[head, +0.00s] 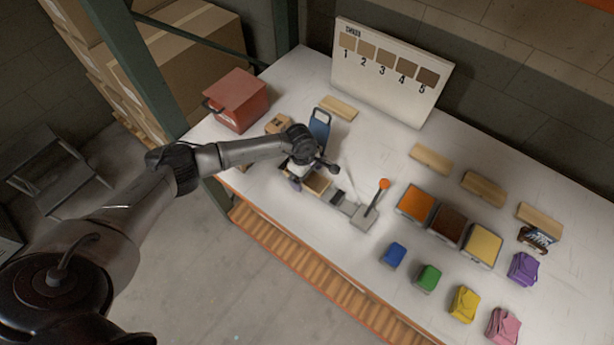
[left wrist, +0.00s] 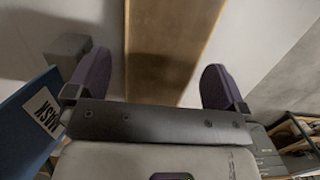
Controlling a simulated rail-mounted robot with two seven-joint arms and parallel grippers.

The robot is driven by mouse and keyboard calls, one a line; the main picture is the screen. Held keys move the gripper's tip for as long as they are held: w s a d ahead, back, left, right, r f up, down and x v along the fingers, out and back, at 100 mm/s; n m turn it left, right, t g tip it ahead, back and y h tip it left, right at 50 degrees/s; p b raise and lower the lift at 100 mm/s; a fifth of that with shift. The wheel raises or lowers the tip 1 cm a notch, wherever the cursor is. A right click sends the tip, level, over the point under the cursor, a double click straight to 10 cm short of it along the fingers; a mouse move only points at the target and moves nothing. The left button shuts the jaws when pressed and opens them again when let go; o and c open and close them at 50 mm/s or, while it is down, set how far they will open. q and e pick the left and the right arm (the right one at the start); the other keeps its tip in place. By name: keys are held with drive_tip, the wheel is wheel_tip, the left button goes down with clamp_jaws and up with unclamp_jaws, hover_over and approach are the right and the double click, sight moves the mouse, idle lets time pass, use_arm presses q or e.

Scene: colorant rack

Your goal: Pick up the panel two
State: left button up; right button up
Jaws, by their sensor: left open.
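My left gripper (head: 314,174) is over the left part of the white table, with its two dark fingers spread. A light wooden panel (head: 318,184) lies under it, partly hidden by the gripper. In the left wrist view, a wooden panel (left wrist: 168,40) runs up the picture between the open purple fingertips (left wrist: 155,85). The gripper does not hold it, and I cannot tell the gap in height. Other wooden panels lie near the numbered board (head: 339,107) and along the back (head: 430,158), (head: 485,188), (head: 540,215). I see no number on any panel. My right gripper is not in view.
A blue item (head: 319,126) stands close behind the gripper; its lettered side shows in the left wrist view (left wrist: 32,115). A lever device with an orange knob (head: 383,184) is to the right. Colored trays (head: 417,203) and small bags (head: 428,277) stand farther right. A red box (head: 240,99) is left.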

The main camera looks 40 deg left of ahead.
use_arm(q)
drive_tip(key=shift+c, duration=0.5)
drive_tip(key=c, duration=1)
drive_tip(key=shift+o, duration=0.2)
drive_tip(key=shift+r, duration=0.1)
